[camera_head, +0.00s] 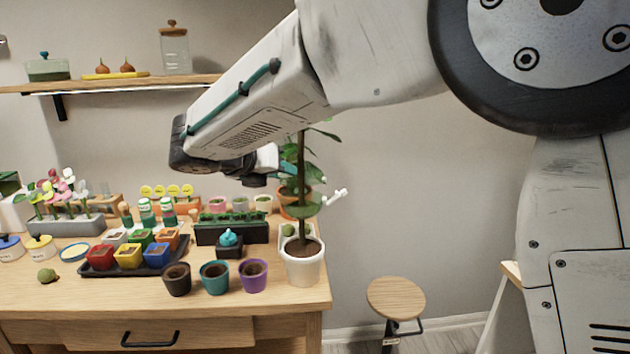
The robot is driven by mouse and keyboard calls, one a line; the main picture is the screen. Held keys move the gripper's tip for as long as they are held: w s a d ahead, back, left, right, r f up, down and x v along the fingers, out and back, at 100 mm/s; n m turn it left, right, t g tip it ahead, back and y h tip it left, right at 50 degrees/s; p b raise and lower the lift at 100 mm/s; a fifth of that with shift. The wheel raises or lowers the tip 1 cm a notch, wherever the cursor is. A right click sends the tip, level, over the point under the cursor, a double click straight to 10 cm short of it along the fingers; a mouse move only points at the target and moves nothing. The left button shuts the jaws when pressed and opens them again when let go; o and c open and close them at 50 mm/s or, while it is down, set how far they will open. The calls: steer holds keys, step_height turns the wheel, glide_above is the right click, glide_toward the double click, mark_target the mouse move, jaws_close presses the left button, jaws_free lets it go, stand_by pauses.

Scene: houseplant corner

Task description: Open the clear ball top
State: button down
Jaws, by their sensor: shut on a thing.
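My gripper (268,172) is in front of the tall potted plant, beside its upper stem. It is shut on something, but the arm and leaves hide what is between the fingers. The plant (302,180) has a dark upright stem and green leaves, and stands in a white pot (303,268) at the right end of the table. A small white piece (336,196) shows just right of the stem; I cannot tell what it is. I cannot make out a clear ball top in this view.
The wooden table (230,312) holds several small pots and a tray (135,266) of coloured pots. A dark planter (232,233) stands left of the plant. A round stool (396,298) is right of the table. The wall space right of the plant is clear.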

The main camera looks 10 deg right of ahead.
steer(key=shift+w+r+n+g+y, duration=0.15)
steer(key=shift+w+r+n+g, duration=0.15)
steer(key=shift+w+r+g, duration=0.3)
steer(key=shift+w+r+n+g+y, duration=0.15)
steer(key=shift+w+r+n+g, duration=0.2)
steer(key=shift+w+g, duration=0.45)
steer(key=c, duration=1.2)
jaws_free()
steer(key=shift+r, duration=0.1)
steer(key=shift+o, duration=0.2)
